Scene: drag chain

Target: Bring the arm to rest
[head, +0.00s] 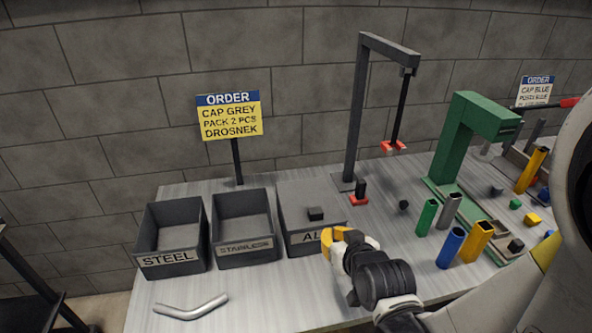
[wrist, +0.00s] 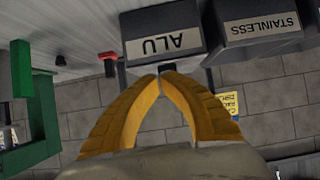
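My gripper (head: 343,240) has yellow fingers and hovers in front of the closed ALU box (head: 313,214) in the head view. In the wrist view my gripper (wrist: 160,76) has its fingertips together, with nothing visible between them. The ALU box also shows in the wrist view (wrist: 161,42), just beyond the fingertips and upside down. A small dark cap (head: 316,213) lies on top of the ALU box, apart from the fingers.
Open STEEL (head: 172,260) and STAINLESS (head: 246,247) bins stand left of the ALU box. A bent grey tube (head: 191,307) lies in front. Coloured tubes, a green press (head: 462,137) and a grey hanging stand (head: 357,115) are to the right. An order sign (head: 230,116) stands behind.

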